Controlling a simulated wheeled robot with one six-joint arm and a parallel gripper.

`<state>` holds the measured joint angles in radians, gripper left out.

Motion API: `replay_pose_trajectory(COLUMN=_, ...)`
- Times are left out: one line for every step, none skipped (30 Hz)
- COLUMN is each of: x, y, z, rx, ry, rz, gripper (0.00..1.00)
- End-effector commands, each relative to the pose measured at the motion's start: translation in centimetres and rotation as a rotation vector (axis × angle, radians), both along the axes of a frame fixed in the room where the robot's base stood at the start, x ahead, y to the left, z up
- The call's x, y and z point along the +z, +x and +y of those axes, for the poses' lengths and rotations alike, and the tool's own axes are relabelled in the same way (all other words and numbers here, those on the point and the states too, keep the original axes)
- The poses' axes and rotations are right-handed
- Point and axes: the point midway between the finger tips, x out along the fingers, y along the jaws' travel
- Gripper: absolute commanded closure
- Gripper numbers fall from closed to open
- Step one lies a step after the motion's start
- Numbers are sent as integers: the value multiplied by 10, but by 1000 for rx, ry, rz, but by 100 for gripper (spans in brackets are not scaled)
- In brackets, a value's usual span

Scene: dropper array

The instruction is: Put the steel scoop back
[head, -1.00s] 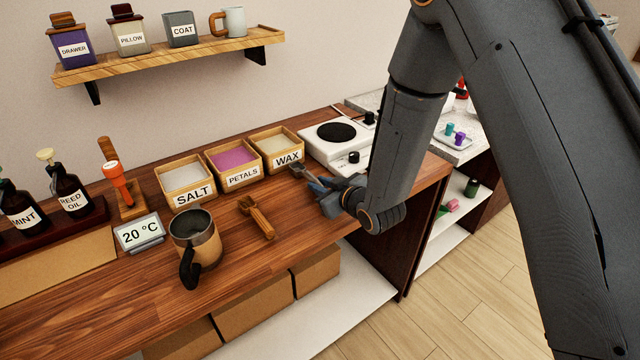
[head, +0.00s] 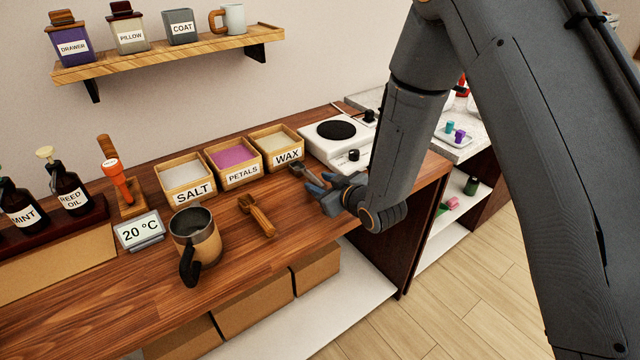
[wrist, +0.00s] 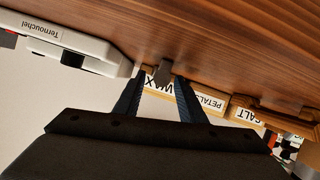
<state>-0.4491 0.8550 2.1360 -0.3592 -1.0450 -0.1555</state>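The steel scoop (head: 299,170) lies on the wooden counter in front of the wax box (head: 287,157), its metal end towards the boxes. My gripper (head: 322,182) is low over the counter at the scoop's near end, its blue fingers spread. In the wrist view, which is upside down, the scoop (wrist: 163,73) shows as a dark shape between and just beyond the parted fingertips (wrist: 156,82). The fingers do not appear to grip it; whether one touches it I cannot tell.
The petals box (head: 232,158) and salt box (head: 186,183) stand in line with the wax box. A white hotplate (head: 335,140) stands close behind my gripper.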

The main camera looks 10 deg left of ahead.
Motion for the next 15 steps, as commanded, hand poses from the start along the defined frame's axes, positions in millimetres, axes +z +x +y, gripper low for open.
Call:
replay_pose_trajectory(x=1, y=-4, z=-6, rx=-2, ry=-1, rz=2, gripper=63)
replay_pose_trajectory(x=3, y=-7, z=-9, rx=-2, ry=-1, rz=2, gripper=63)
replay_pose_trajectory(x=5, y=-12, z=-14, rx=-3, ry=-1, rz=1, gripper=63)
replay_pose_trajectory(x=7, y=-16, z=-18, rx=-2, ry=-2, rz=0, gripper=63)
replay_pose_trajectory(x=10, y=-20, z=-21, rx=-2, ry=-1, rz=0, gripper=63)
replay_pose_trajectory(x=13, y=-25, z=-27, rx=-1, ry=-1, rz=0, gripper=63)
replay_pose_trajectory(x=16, y=-29, z=-31, rx=-1, ry=-1, rz=0, gripper=63)
replay_pose_trajectory(x=17, y=-34, z=-35, rx=-2, ry=-1, rz=2, gripper=63)
replay_pose_trajectory(x=21, y=-39, z=-41, rx=-2, ry=0, rz=0, gripper=63)
replay_pose_trajectory(x=23, y=-43, z=-45, rx=-3, ry=0, rz=0, gripper=63)
replay_pose_trajectory(x=26, y=-47, z=-49, rx=-2, ry=0, rz=0, gripper=63)
replay_pose_trajectory(x=28, y=-52, z=-53, rx=-1, ry=1, rz=0, gripper=63)
replay_pose_trajectory(x=30, y=-55, z=-56, rx=-1, ry=0, rz=1, gripper=63)
replay_pose_trajectory(x=32, y=-58, z=-59, rx=-1, ry=1, rz=0, gripper=63)
replay_pose_trajectory(x=34, y=-62, z=-63, rx=-3, ry=-1, rz=1, gripper=63)
